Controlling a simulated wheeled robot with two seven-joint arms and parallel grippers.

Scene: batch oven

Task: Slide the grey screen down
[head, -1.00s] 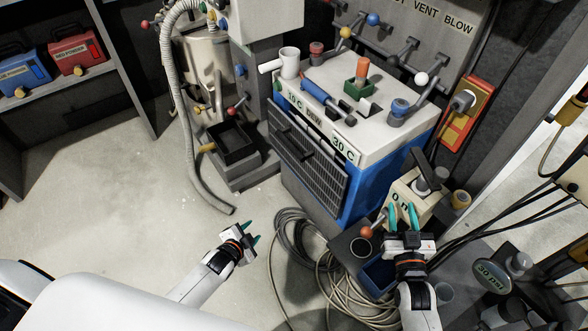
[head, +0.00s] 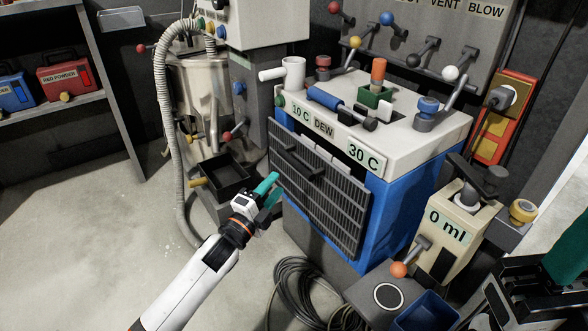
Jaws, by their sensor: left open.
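The grey screen (head: 335,200) is a slatted grille on the front of the blue cabinet (head: 400,195). A dark bar handle (head: 300,163) sits across its upper left part. My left gripper (head: 272,188) has teal fingers and is open and empty. It is in front of the screen's left edge, below and left of the handle; I cannot tell whether it touches the screen. Part of my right gripper (head: 568,262) shows large at the lower right edge, with a teal finger; its fingertips are not clear.
The cabinet's top carries a white mug (head: 293,72) and several knobs. A black tray (head: 226,174) stands left of the screen. A beige "0 ml" dispenser (head: 447,228) stands right, and coiled hose (head: 295,290) lies on the floor below. The floor at left is clear.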

